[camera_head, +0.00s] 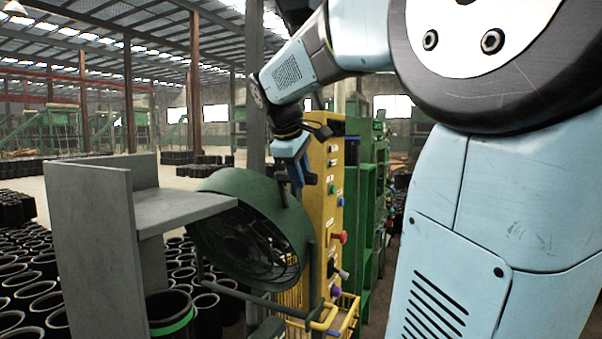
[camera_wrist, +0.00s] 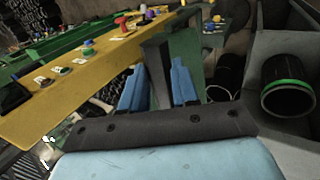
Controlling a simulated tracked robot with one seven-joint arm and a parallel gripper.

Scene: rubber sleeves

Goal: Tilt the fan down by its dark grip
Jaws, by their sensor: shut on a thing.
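The green round fan (camera_head: 220,190) stands left of the yellow panel in the head view, its drum tilted and its dark grille facing the camera and somewhat downward. My gripper (camera_head: 296,178) reaches down from above at the fan's upper right edge. In the wrist view the two blue fingers of my gripper (camera_wrist: 159,85) are shut on the dark grip (camera_wrist: 157,62), a narrow upright piece between them. Part of the green fan housing (camera_wrist: 187,45) shows behind it.
A yellow control panel (camera_head: 322,215) with coloured buttons stands close to the right of my gripper. A grey stand with a shelf (camera_head: 180,208) is at the left of the fan. A black sleeve with a green band (camera_head: 172,322) sits below the shelf. Many black sleeves cover the floor.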

